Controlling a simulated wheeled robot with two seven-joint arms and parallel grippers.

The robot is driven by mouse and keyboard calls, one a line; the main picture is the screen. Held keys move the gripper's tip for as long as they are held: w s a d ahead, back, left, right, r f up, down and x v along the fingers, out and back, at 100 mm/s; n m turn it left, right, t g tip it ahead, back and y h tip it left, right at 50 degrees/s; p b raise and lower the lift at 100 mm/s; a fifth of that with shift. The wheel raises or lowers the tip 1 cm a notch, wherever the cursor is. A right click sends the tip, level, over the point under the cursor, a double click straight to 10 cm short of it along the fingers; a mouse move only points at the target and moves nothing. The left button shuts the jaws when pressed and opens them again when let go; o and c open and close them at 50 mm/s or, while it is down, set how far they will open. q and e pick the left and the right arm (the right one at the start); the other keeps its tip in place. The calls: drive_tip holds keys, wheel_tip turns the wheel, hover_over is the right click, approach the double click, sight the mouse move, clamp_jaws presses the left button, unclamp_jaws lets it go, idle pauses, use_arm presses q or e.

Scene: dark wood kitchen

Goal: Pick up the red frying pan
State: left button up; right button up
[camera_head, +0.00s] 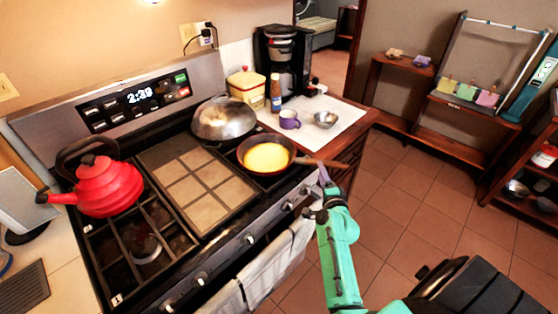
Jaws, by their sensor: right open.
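A frying pan (284,146) with a dark reddish rim and a yellow round content sits on the right front burner of the stove. Its brown handle (322,162) points right, out past the stove's front edge. My right gripper (323,178) is open at the handle, just below and in front of it. I cannot tell whether the fingers touch the handle. My left gripper is not in view.
A red kettle (108,188) stands on the left of the stove (222,202). A metal lidded pan (224,119) is behind the frying pan. A purple mug (289,119), metal bowl (326,119) and coffee maker (283,62) stand on the counter behind. The tiled floor right is clear.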

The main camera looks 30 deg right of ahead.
sight(315, 164)
drive_tip(key=b+x, duration=0.1)
drive_tip(key=x, duration=0.1)
drive_tip(key=b+x, duration=0.1)
drive_tip(key=x, duration=0.1)
drive_tip(key=a+b+x, duration=0.1)
drive_tip(key=x, duration=0.2)
drive_tip(key=shift+w+f, duration=0.25)
drive_tip(key=shift+w+d, duration=0.2)
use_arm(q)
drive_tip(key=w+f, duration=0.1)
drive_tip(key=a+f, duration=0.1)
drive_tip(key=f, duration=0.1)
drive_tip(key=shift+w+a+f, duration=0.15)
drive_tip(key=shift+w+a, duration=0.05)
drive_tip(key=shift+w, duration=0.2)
use_arm(e)
drive_tip(key=shift+c, duration=0.3)
drive_tip(key=shift+a+r, duration=0.1)
clamp_jaws()
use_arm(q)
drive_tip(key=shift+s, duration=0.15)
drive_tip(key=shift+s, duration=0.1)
use_arm(e)
drive_tip(key=shift+r, duration=0.1)
